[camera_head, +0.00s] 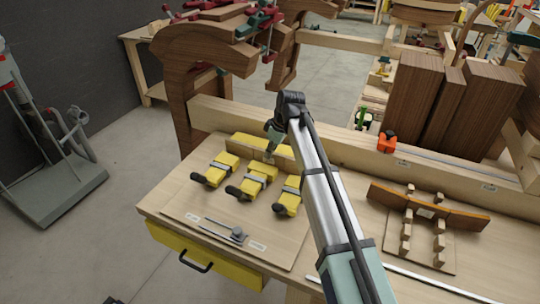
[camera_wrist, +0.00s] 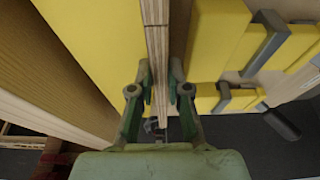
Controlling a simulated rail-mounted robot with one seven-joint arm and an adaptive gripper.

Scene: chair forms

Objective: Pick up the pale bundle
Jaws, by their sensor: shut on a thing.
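The pale bundle (camera_wrist: 155,40) looks like thin light-wood strips pressed together, running up the middle of the wrist view. My gripper (camera_wrist: 160,88) has one finger on each side of it and is shut on it. In the head view my gripper (camera_head: 268,157) points down behind the middle yellow clamp, at the long yellow piece on the bench.
Yellow clamps with dark handles (camera_head: 258,181) stand close in front of my gripper. A long wooden beam (camera_head: 340,152) runs behind.

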